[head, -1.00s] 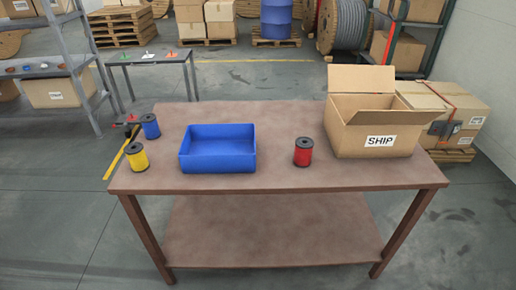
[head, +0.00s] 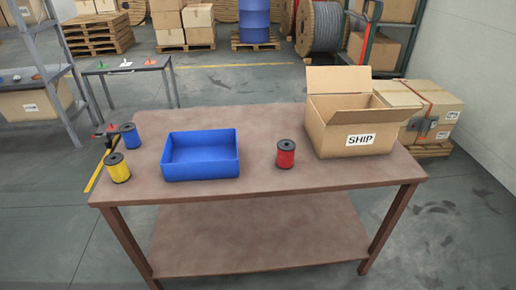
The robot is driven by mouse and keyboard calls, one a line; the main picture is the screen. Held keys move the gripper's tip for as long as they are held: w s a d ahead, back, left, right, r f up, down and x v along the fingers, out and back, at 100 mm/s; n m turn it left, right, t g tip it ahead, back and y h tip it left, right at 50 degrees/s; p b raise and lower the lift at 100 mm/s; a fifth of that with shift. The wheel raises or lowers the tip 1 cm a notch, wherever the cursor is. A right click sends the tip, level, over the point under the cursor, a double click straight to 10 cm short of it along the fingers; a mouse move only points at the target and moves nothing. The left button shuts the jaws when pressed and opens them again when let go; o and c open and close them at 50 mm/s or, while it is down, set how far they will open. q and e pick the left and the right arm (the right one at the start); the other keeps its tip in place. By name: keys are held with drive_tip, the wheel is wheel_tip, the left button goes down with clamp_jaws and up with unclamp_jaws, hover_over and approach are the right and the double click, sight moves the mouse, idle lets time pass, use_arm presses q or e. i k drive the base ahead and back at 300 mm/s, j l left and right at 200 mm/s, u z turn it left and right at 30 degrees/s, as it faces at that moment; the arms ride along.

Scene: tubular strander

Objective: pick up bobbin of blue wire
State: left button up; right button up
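The bobbin of blue wire (head: 130,136) stands upright near the left edge of the brown table (head: 250,190). It has dark end flanges. A bobbin of yellow wire (head: 118,169) stands just in front of it, apart from it. A bobbin of red wire (head: 286,154) stands right of the table's middle. Neither of my grippers shows in the head view.
A blue open bin (head: 203,173) sits left of centre on the table, right of the bobbins. An open carton marked SHIP (head: 355,140) stands at the back right. The table's front strip is clear. A small grey table (head: 125,68) and a metal shelf (head: 58,85) stand beyond, left.

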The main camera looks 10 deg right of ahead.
sight(128, 131)
drive_tip(key=i+j+z, duration=0.15)
drive_tip(key=j, duration=0.25)
drive_tip(key=i+j+z, duration=0.1)
drive_tip(key=j, duration=0.25)
drive_tip(key=i+j+z, duration=0.15)
drive_tip(key=j, duration=0.25)
drive_tip(key=j+z, duration=0.1)
drive_tip(key=j, duration=0.35)
